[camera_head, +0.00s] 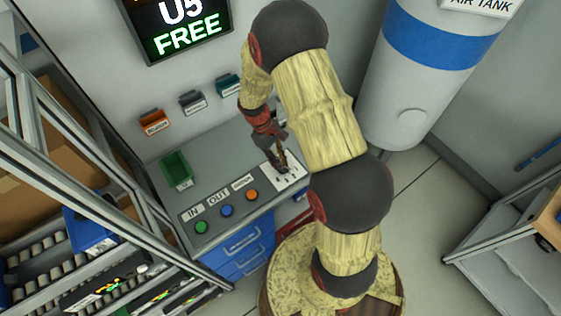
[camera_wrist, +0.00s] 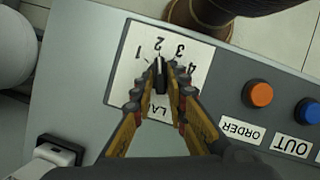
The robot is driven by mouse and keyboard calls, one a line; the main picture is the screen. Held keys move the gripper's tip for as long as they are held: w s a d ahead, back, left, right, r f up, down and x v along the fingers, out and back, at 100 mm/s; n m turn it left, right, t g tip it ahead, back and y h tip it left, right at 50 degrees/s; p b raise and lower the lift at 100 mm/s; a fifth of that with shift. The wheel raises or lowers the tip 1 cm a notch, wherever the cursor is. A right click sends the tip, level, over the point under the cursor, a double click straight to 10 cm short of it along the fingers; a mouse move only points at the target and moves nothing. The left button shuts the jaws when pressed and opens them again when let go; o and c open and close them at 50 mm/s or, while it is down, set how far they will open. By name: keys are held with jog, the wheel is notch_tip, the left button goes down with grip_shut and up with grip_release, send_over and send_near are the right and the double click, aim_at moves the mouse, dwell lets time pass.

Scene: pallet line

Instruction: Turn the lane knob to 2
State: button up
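The lane knob (camera_wrist: 160,76) is a black bar-shaped knob on a white plate (camera_wrist: 125,88) printed with 1, 2, 3 and 4, upside down in the wrist view. Its pointed end and white mark face the far side of the plate, close to the 2. My gripper (camera_wrist: 160,74) reaches down with one finger on each side of the knob. The fingers are near its sides, but I cannot tell whether they touch it. In the head view my gripper (camera_head: 281,166) is over the white plate (camera_head: 291,180), and the knob is hidden there.
Orange (camera_head: 252,195), blue (camera_head: 226,210) and green (camera_head: 201,227) buttons line the console (camera_head: 215,180). The air tank (camera_head: 415,85) is behind my arm, and a metal-framed rack (camera_head: 75,130) is at left.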

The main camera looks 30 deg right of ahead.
jog(key=shift+o, duration=1.4)
jog(key=v, duration=1.2)
jog(key=shift+w+a+f, duration=0.1)
jog(key=shift+w, duration=0.05)
jog(key=s+a+r+m+t+b, duration=0.2)
jog(key=s+a+r+t+b, duration=0.2)
jog(key=s+r, duration=0.3)
jog(key=s+a+r+m+t+y+b, duration=0.1)
jog(key=s+a+r+t+b, duration=0.4)
jog(key=s, duration=0.5)
jog(key=a+r+m+b, duration=0.1)
jog(key=b, duration=0.1)
jog(key=shift+s+r+t+y+b, duration=0.3)
jog(key=shift+s+r, duration=0.05)
jog(key=shift+r, duration=0.05)
dwell(0.6)
